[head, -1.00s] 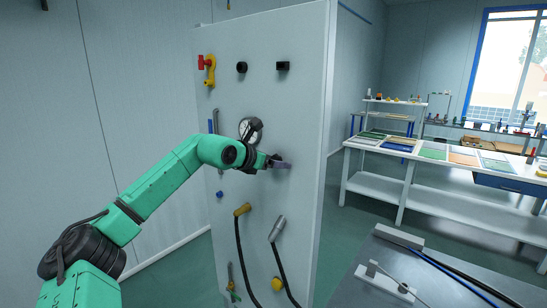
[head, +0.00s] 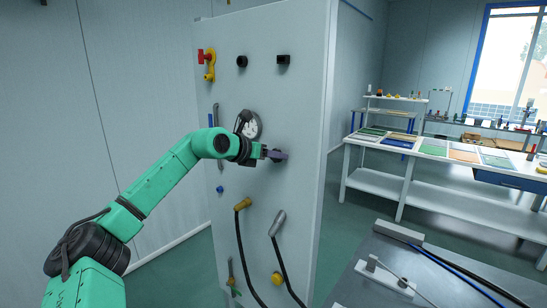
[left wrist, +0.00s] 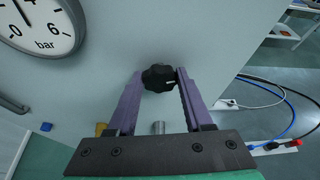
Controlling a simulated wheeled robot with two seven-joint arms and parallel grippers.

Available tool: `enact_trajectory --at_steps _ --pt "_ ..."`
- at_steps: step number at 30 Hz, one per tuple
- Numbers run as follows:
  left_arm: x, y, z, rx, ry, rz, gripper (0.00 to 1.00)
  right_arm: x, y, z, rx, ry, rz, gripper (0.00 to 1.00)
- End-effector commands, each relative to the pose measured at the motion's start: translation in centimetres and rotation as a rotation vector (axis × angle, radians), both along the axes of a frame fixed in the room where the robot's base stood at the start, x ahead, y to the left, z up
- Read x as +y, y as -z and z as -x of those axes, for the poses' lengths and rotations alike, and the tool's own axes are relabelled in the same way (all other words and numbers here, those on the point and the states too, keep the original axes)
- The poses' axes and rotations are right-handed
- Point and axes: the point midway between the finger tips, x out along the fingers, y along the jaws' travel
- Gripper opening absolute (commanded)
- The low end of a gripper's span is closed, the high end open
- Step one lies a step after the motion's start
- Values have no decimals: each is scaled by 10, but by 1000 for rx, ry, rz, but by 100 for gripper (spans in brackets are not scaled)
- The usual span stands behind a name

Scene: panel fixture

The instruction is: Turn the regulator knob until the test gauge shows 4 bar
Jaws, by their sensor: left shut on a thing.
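The black regulator knob (left wrist: 160,78) sits on the grey panel, between the two purple fingers of my left gripper (left wrist: 159,74). The gripper is shut on it; a white mark shows on the knob's right side. In the head view my left gripper (head: 277,155) reaches the panel from the left and mostly hides the knob. The round white test gauge (head: 247,124) is just above the gripper. In the left wrist view the gauge (left wrist: 42,30) is cut off at the upper left; 0, 6 and "bar" are readable. Its dark needle points up-left, but its exact value cannot be read. My right gripper is not in view.
The upright panel (head: 290,110) also carries a red-and-yellow valve (head: 208,64), black fittings above, and two hose ends (head: 242,204) below with hanging black hoses. A grey table (head: 440,270) with cables stands at the lower right. A white workbench (head: 400,150) is behind.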

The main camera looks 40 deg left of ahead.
Motion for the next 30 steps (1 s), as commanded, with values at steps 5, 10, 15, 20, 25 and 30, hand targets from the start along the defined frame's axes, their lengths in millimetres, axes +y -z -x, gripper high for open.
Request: enact_trajectory --at_steps 5,10,15,20,25,30 --pt "1 1 0 -5 -1 164 0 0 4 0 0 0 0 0" --pt "3 1 0 -9 -2 326 0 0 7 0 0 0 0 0" --pt "4 2 0 -13 -2 489 0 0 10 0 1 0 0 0" --pt "5 3 0 -17 -2 639 0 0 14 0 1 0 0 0" --pt "5 3 0 -19 -2 786 0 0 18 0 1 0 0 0" --pt "5 3 0 -24 0 905 0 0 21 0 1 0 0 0"
